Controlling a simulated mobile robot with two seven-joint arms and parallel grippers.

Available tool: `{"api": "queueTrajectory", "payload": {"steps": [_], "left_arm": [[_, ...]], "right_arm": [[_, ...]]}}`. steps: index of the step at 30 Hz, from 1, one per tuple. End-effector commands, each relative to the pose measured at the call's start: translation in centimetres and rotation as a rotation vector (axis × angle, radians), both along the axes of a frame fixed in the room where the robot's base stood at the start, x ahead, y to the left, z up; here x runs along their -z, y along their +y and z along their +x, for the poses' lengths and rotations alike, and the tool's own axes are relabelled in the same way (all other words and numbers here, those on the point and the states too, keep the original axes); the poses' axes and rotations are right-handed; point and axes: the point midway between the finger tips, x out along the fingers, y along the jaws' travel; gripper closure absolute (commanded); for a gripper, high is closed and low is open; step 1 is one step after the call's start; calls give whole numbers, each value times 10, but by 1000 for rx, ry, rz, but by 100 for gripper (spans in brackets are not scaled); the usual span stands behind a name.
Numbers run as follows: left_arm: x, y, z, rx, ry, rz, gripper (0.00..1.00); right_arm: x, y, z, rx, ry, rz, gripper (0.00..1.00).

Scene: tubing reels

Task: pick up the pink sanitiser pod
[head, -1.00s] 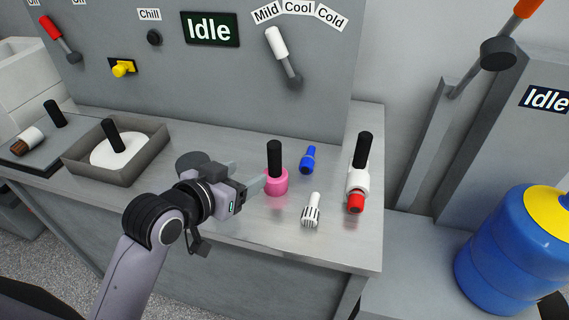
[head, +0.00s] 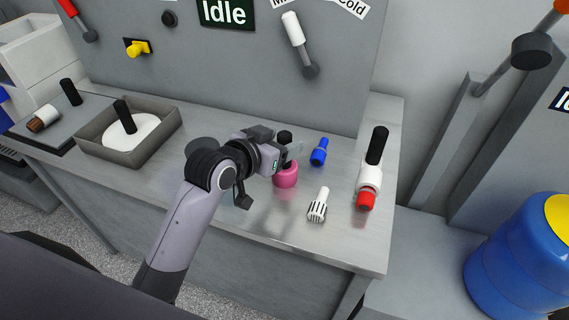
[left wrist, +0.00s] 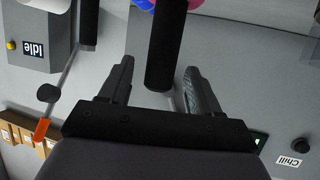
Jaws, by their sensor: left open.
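The pink sanitiser pod (head: 286,177) stands upright on the grey metal counter, with a black post handle rising from it. My left gripper (head: 294,151) is at the handle and hides part of it in the head view. In the left wrist view its two fingers (left wrist: 158,68) are open, with the black handle (left wrist: 166,40) between them and a gap on each side. A little of the pink pod (left wrist: 192,4) shows at that view's top edge. My right gripper is not in view.
To the pod's right are a blue pod (head: 319,152), a white slotted piece (head: 318,205) and a white-and-red piece with a black handle (head: 368,182). At left, a grey tray (head: 163,137) holds a white disc with a black handle. The counter's front is clear.

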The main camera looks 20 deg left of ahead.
Motion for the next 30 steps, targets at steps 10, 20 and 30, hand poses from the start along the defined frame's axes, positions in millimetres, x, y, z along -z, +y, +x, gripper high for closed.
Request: {"api": "queueTrajectory", "payload": {"steps": [10,20,30], "left_arm": [[1,-1,2,0,1,0,60],[1,-1,2,0,-1,0,100],[-21,-1,2,1,-5,0,100]], "right_arm": [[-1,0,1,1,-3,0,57],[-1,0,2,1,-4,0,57],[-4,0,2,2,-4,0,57]]}}
